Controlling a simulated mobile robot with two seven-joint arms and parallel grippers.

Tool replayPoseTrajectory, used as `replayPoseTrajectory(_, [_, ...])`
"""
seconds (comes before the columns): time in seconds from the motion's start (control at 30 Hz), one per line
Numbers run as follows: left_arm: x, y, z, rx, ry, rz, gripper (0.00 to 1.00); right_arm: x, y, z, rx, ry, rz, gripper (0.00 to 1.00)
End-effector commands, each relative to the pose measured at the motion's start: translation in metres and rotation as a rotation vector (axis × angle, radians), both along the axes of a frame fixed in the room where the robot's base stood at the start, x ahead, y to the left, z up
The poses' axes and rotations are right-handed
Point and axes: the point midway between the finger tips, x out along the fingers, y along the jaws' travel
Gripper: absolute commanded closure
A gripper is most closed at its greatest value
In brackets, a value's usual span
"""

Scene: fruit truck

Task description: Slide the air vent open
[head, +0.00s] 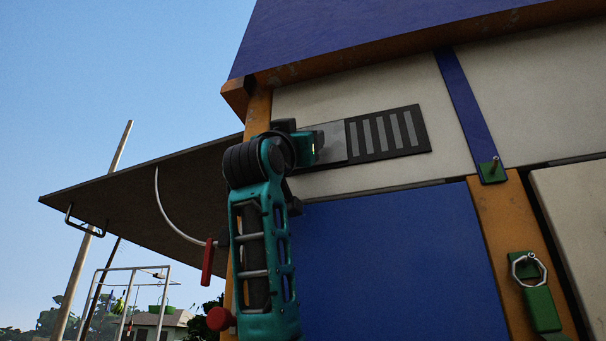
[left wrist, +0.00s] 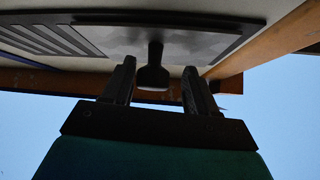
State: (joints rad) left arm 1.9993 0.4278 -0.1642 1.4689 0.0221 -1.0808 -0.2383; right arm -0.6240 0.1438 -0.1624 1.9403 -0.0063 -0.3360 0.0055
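The air vent (head: 428,140) is a dark slatted panel on the truck's white upper wall. A plain grey sliding plate (head: 334,138) covers its left part, and the slats to the right show. In the left wrist view the plate (left wrist: 190,42) fills the vent's right part, and a dark handle (left wrist: 154,72) sticks out from it. My left gripper (left wrist: 158,68) is open, with its two fingers on either side of the handle and gaps visible. In the head view my teal left arm hides the handle and the vent's left end. My right gripper is not in view.
A brown-orange post (head: 258,112) and a dark awning panel (head: 150,195) are left of the vent. A blue overhang (head: 380,30) is above, and a blue panel (head: 400,260) below. A green bracket (head: 493,170) is to the right.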

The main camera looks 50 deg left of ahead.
Motion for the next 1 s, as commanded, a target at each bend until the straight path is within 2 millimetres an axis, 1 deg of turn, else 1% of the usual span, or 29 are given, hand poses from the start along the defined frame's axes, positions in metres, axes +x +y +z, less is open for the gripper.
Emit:
replayPoseTrajectory(0.17, [0.001,-0.001,-0.001,0.002,0.003,-0.001,0.42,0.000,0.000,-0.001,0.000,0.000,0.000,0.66])
replayPoseTrajectory(0.3, [-0.004,-0.004,-0.009,0.002,0.003,-0.001,0.42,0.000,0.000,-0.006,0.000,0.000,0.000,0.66])
replayPoseTrajectory(0.37, [-0.010,-0.007,-0.016,0.002,0.000,-0.001,0.42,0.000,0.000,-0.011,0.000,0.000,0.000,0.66])
replayPoseTrajectory(0.47, [-0.024,-0.013,-0.031,0.003,-0.001,-0.002,0.42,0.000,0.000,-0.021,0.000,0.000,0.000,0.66])
replayPoseTrajectory(0.7, [-0.058,-0.029,-0.068,0.002,-0.002,-0.001,0.42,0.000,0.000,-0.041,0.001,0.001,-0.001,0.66])
replayPoseTrajectory(0.8, [-0.069,-0.034,-0.079,0.002,-0.001,-0.001,0.42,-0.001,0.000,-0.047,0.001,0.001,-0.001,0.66])
replayPoseTrajectory(1.0, [-0.081,-0.040,-0.090,0.001,0.000,-0.001,0.42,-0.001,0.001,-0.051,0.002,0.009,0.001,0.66])
